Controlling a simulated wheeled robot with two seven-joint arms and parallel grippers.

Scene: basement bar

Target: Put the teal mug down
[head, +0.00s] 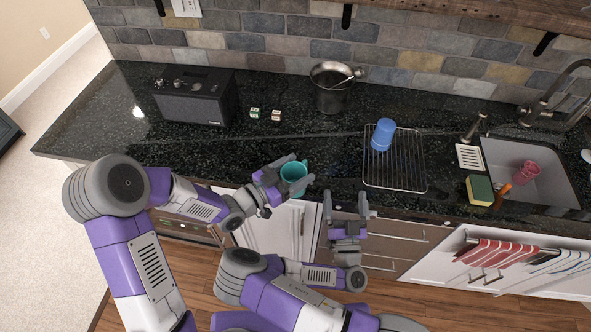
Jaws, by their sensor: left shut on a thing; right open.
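The teal mug (293,173) is at the front edge of the dark counter, a little left of the picture's middle. It looks upright, with its open top facing the camera. My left gripper (283,178) is shut on the mug from its left side. Whether the mug's base touches the counter is hidden from this angle. My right gripper (346,208) is open and empty in front of the counter edge, to the right of the mug.
The dark counter (210,145) is clear behind and left of the mug. A wire rack (397,175) with a blue cup (382,135) lies to the right. A black radio (196,97), small dice (276,115) and a metal pot (331,90) stand behind. A sink (545,188) holds a pink cup (526,172).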

